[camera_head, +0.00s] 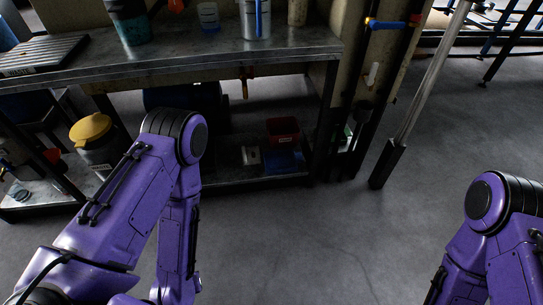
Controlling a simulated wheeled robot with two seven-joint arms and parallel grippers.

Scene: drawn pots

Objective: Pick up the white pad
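I cannot make out a white pad for certain. A small pale block (251,155) lies on the lower shelf under the bench, left of a red bin; it is too small to tell whether it is the pad. My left arm rises from the lower left, bends at the elbow and runs down out of the picture. My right arm is at the lower right edge. Neither gripper shows; both are below the picture's edge.
A slanted metal pole (428,92) stands right. The central floor is clear.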

